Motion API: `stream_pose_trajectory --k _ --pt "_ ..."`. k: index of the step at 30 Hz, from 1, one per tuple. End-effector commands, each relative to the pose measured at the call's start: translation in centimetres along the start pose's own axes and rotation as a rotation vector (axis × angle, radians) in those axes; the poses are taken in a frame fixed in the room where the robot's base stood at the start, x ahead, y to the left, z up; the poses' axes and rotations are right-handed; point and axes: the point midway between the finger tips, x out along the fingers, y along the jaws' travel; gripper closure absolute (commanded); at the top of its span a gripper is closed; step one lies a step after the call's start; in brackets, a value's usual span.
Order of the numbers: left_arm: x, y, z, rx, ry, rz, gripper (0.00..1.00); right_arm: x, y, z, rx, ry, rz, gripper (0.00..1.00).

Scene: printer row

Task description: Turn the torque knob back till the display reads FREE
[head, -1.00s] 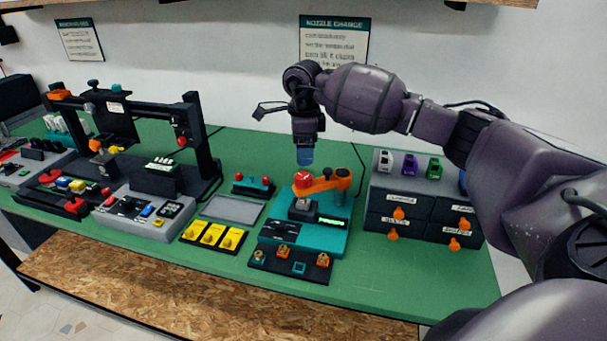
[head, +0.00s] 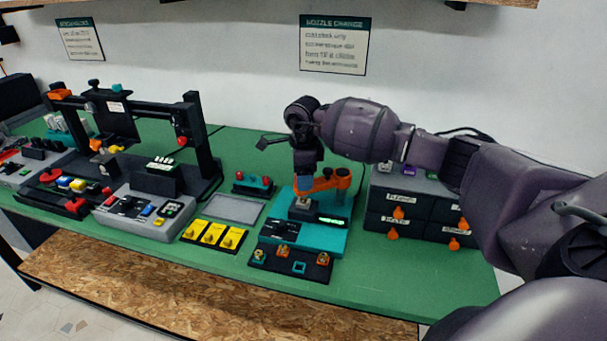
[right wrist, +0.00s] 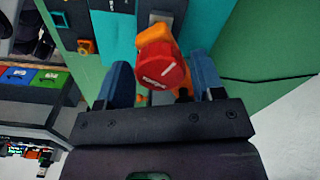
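The red torque knob (right wrist: 158,68) sits on an orange arm (head: 326,182) above a teal station (head: 322,240). My right gripper (right wrist: 161,62) is open, its two blue fingers on either side of the knob, with gaps showing between fingers and knob. In the head view my right gripper (head: 304,178) points down over the knob and hides it. The display (head: 332,221) on the teal station is lit with green-white characters too small to read. My left gripper is not in view.
A black tray (head: 290,264) with nozzles stands in front of the station. Yellow switches (head: 213,235) and a grey pad (head: 233,209) lie to its left. Drawers (head: 410,220) stand to its right, close to my right arm. The green bench front (head: 390,290) is clear.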

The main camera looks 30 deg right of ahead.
Motion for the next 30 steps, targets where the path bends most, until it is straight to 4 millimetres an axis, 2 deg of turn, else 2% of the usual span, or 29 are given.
stream_pose_trajectory --k 1,7,17,23,30 --pt "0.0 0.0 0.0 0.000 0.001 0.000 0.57 0.0 0.0 0.0 0.000 0.000 0.000 0.46" --pt "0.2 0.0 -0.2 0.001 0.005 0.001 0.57 0.0 0.0 0.0 0.000 0.000 0.000 0.76" --pt "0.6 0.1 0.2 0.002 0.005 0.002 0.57 0.1 0.0 0.0 -0.050 0.000 0.000 0.75" --pt "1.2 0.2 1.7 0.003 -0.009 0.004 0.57 0.2 -0.1 0.0 -0.169 0.001 -0.001 0.75" --pt "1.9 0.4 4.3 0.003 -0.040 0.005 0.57 0.4 -0.1 0.0 -0.385 0.002 0.001 0.75"
